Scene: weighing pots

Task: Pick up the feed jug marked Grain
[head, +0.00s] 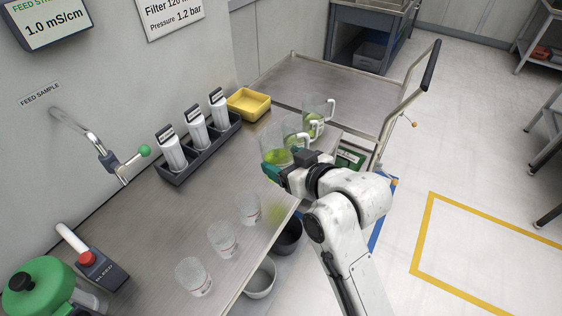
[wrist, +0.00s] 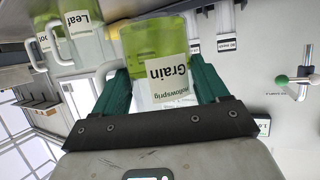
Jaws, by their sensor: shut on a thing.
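The feed jug marked Grain (wrist: 158,68) is clear with yellow-green contents and a white label. It stands between the two green fingers of my gripper (wrist: 162,78), which is shut on it. In the head view the Grain jug (head: 277,154) is at the bench's right edge, partly hidden by my gripper (head: 274,169). I cannot tell whether its base touches the bench. Another jug, marked Leaf (wrist: 82,38), is beside it in the wrist view, and a further jug (head: 317,109) stands behind in the head view.
Clear beakers (head: 222,240) stand along the bench's front edge. A dark rack (head: 207,150) of white bottles and a yellow tray (head: 248,103) are at the back. A metal trolley (head: 330,88) is beyond the jugs. The bench middle is clear.

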